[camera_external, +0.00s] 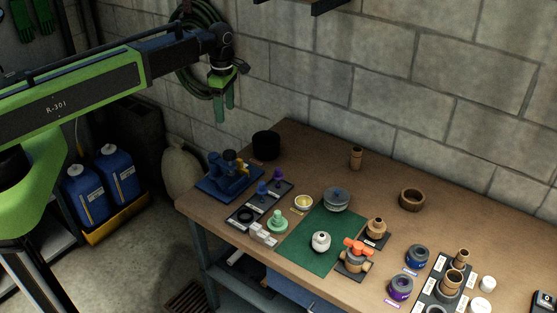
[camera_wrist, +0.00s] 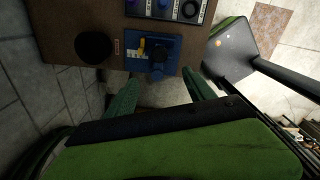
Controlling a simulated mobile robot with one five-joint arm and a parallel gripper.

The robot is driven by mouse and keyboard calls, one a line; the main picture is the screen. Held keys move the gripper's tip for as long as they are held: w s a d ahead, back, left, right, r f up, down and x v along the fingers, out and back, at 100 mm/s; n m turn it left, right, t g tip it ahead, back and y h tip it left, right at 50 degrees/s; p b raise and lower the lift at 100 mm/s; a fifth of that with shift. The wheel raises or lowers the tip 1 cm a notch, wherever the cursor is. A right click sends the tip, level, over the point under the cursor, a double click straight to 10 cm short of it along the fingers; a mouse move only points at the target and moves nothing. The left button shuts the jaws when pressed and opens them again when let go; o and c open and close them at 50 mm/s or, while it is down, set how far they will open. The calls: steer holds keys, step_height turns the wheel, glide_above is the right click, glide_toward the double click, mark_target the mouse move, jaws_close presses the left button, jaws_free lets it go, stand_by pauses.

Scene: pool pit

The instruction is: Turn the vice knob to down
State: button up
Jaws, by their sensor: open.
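A blue vice (camera_external: 222,184) sits at the left end of the wooden workbench. It has a dark blue upper part and a small yellow part (camera_external: 240,166), which also shows in the wrist view (camera_wrist: 141,46). I cannot tell for sure which part is the knob or which way it is set. My gripper (camera_external: 224,108) hangs in the air above and behind the bench's left end, apart from the vice. In the wrist view my gripper (camera_wrist: 160,88) has its two green fingers spread, with nothing between them and the vice (camera_wrist: 165,50) beyond their tips.
A black round pot (camera_external: 266,145) stands just behind the vice. A green mat (camera_external: 300,250) and several fittings fill the middle. The block wall is behind, with a hanging green hose (camera_external: 183,82).

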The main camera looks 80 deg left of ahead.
mark_target(229, 153)
steer(key=f+b, duration=1.7)
steer(key=b, duration=0.1)
steer(key=shift+a, duration=0.2)
steer(key=shift+r, duration=0.1)
jaws_close()
steer(key=shift+m, duration=0.3)
